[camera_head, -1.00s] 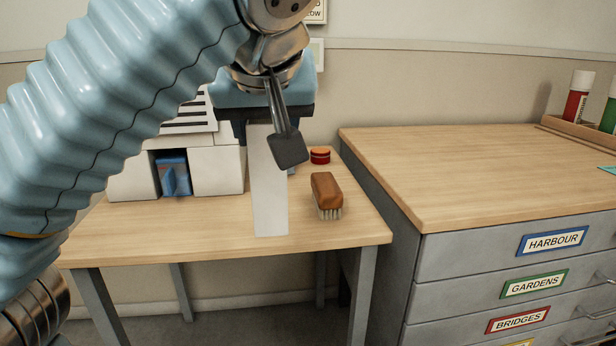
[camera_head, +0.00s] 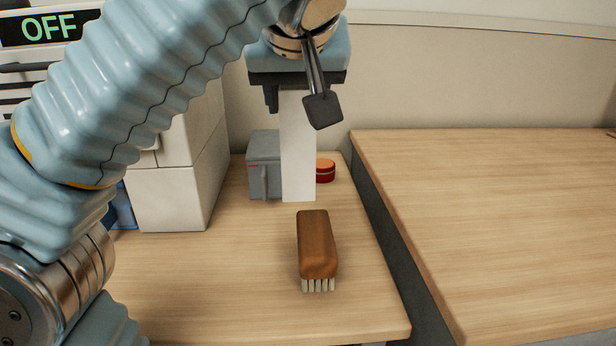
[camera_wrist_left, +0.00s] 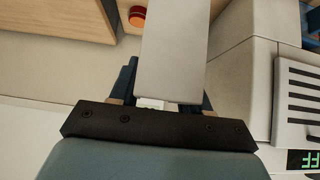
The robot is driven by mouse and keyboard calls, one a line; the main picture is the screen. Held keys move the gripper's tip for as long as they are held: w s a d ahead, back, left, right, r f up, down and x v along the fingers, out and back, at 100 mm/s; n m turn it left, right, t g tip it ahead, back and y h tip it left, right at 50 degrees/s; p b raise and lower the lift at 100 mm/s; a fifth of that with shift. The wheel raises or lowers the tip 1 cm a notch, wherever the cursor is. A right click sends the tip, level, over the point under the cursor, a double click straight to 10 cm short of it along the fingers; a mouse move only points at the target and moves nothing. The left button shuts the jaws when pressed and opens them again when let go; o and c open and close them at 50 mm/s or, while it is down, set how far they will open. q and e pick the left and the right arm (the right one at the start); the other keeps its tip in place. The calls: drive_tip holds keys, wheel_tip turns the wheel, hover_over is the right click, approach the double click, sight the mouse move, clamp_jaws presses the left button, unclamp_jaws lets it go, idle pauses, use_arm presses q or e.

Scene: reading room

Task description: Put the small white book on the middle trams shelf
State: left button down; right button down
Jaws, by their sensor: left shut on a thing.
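The small white book (camera_head: 298,150) hangs upright from my left gripper (camera_head: 296,92), which is shut on its upper end. In the left wrist view the book (camera_wrist_left: 172,55) extends away from between the fingers of my left gripper (camera_wrist_left: 155,100). Whether its lower end touches the table is hard to tell. No trams shelf can be made out. My right gripper is not in view.
A brush (camera_head: 316,243) lies on the table, near the front. A white machine (camera_head: 172,198) with an OFF display (camera_head: 48,29) stands left.

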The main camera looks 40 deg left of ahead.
use_arm(q)
drive_tip(key=w+d+b+x, duration=0.1)
drive_tip(key=b+x, duration=0.4)
drive_tip(key=x, duration=1.2)
drive_tip(key=shift+w+d, duration=0.45)
drive_tip(key=shift+d, duration=0.15)
drive_tip(key=shift+f, duration=0.2)
drive_tip(key=shift+f, duration=0.15)
drive_tip(key=c, duration=0.5)
unclamp_jaws()
